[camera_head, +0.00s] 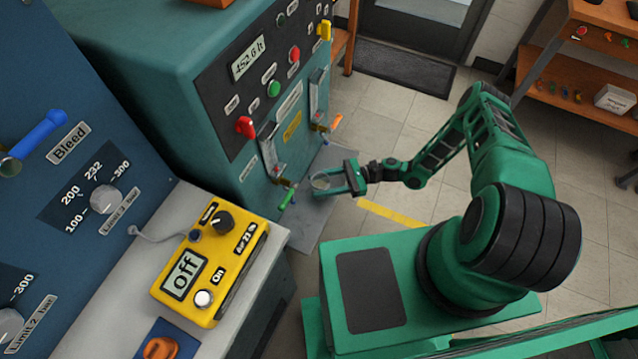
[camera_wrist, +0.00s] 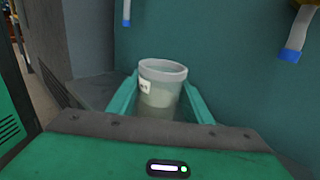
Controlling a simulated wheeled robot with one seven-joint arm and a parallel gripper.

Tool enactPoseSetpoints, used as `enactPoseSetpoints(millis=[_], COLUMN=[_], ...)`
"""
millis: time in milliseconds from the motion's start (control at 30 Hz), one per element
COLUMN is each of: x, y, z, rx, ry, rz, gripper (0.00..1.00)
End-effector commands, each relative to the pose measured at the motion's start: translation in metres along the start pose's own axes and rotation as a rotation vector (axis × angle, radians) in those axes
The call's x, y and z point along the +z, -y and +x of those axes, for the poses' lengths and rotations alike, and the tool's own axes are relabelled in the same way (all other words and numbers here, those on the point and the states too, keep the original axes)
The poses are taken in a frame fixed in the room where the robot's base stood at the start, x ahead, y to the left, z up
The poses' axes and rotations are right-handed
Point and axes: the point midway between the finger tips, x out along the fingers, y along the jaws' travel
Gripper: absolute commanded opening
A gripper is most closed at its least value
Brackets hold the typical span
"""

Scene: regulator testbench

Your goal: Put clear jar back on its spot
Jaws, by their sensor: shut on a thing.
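The clear jar (camera_wrist: 160,88) is a pale, translucent cup with a thick rim and a small white label. It stands upright between the two green fingers of my gripper (camera_wrist: 160,105) in the wrist view. My gripper is shut on it. In the head view the jar (camera_head: 321,182) shows small between the fingertips of my gripper (camera_head: 336,182), in front of the teal test bench (camera_head: 262,150). The jar's lower part is hidden by my gripper in the wrist view. I cannot tell which place is the jar's spot.
Green-handled (camera_head: 287,197) and orange-handled (camera_head: 335,122) valves stick out of the bench front near the jar. A yellow controller (camera_head: 212,265) reading "Off" sits on a grey ledge at left. A dark grey plate (camera_head: 312,232) lies below the jar. Tiled floor lies open behind my arm.

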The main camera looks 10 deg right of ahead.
Motion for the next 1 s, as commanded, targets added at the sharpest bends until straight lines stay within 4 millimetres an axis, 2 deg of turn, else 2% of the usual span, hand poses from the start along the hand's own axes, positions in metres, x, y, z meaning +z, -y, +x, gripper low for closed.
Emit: enactPoseSetpoints(millis=[167,200,267,300,667,767,1000], x=[-0.002,-0.002,-0.002,-0.002,-0.002,-0.002,-0.003], y=[0.0,0.0,0.0,0.0,0.0,0.001,0.002], z=[0.0,0.0,0.0,0.0,-0.005,-0.017,-0.062], rx=[0.0,0.0,0.0,0.0,-0.001,-0.003,-0.005], ry=[0.001,0.001,0.001,0.001,0.0,0.0,0.0], rz=[0.0,0.0,0.0,0.0,0.0,0.0,-0.001], gripper=[0.19,0.51,0.65,0.68,0.68,0.68,0.68])
